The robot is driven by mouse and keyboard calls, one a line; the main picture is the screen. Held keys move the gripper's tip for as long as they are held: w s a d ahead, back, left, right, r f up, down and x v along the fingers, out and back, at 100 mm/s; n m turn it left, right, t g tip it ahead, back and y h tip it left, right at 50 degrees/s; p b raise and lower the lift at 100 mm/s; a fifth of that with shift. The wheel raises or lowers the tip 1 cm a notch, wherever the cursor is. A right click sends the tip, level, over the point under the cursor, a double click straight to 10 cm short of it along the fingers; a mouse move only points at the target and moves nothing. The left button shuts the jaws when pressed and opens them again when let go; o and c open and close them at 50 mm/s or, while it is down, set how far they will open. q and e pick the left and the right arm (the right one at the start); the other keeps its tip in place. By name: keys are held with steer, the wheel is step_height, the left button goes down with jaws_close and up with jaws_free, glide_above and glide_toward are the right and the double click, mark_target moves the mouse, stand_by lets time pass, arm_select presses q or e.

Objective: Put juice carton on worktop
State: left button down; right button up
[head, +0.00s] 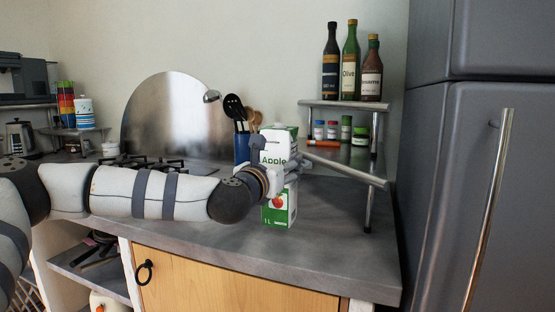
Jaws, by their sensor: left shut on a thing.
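The juice carton (279,212) is white and green with "Apple" lettering and a red apple picture. It is upright at the middle of the view, over the grey worktop (225,227). My left gripper (279,176) is shut on the carton around its middle, with the arm reaching in from the left. The gripper hides the carton's middle band. The carton's base appears at or very close to the worktop surface; I cannot tell whether it touches. My right gripper is not in view.
A two-level metal rack (345,104) with bottles and small jars stands right of the carton. A blue utensil holder (242,148) and a gas hob (145,163) are behind. The grey fridge (450,190) bounds the right. The worktop's front is clear.

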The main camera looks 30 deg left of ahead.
arm_select(q)
step_height(320, 180, down, 3)
steer(key=shift+r, duration=0.2)
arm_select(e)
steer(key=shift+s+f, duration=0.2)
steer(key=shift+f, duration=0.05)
arm_select(q)
steer(key=shift+f, duration=0.25)
steer(key=c, duration=0.5)
jaws_free()
steer(key=shift+s, duration=0.1)
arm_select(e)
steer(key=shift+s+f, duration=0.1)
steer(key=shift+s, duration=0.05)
arm_select(q)
steer(key=shift+f, duration=0.1)
